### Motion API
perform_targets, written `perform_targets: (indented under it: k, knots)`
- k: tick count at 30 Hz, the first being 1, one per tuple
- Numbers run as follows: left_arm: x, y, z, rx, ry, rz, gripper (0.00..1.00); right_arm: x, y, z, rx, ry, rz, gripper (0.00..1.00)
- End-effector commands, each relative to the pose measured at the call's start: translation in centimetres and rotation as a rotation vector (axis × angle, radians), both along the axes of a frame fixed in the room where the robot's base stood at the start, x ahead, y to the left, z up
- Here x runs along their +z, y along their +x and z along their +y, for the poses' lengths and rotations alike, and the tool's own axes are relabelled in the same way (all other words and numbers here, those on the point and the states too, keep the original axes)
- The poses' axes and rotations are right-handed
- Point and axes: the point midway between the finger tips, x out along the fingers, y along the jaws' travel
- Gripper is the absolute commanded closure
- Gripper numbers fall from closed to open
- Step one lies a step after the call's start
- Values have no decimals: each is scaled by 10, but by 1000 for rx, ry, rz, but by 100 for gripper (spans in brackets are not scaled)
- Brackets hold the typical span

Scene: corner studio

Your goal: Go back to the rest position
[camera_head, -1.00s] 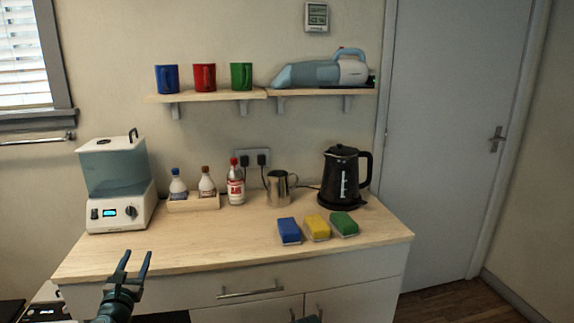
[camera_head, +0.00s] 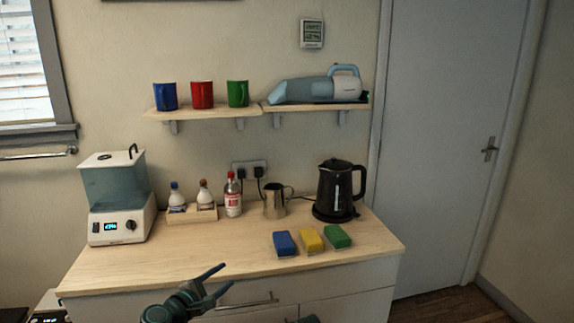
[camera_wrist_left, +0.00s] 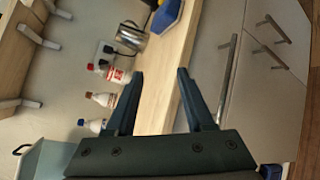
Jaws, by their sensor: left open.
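My left gripper (camera_head: 226,277) is in front of the counter's front edge in the head view, its two fingers spread and pointing right. Nothing is between the fingers. In the left wrist view the same gripper (camera_wrist_left: 160,73) is open and empty, with the counter edge and white cabinet fronts beyond it. Of my right arm, only a small teal piece shows at the bottom edge of the head view, and I cannot make out its jaws.
The wooden counter (camera_head: 180,259) holds a blender-like appliance (camera_head: 117,199), bottles in a tray, a metal pitcher (camera_head: 275,201), a black kettle (camera_head: 336,190) and blue, yellow and green sponges (camera_head: 337,236). Mugs and a handheld vacuum (camera_head: 318,88) sit on shelves above. Drawer handles (camera_head: 247,304) project below the counter.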

Motion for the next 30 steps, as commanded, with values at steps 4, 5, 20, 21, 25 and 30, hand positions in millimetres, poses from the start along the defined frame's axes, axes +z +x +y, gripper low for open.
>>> perform_targets:
  k: [4, 5, 20, 21, 25, 30]
  knots:
    - [-9, -41, -98, -408, 449, 49, 47, 51, 0, 0, 0, 0, 0, 100]
    - [-15, -52, -111, -494, 544, 57, 47, 59, 0, 0, 0, 0, 0, 100]
    - [-31, -202, -124, -1605, 1576, 242, 47, 145, 0, 0, -1, 0, 0, 100]
    - [-30, -205, -121, -1635, 1602, 253, 47, 146, 0, 0, -1, 0, 0, 100]
    - [-27, -210, -116, -1685, 1644, 275, 47, 148, 0, 0, -1, 0, 0, 100]
    - [-28, -210, -115, -1689, 1647, 278, 47, 147, 0, 0, -1, 0, 0, 100]
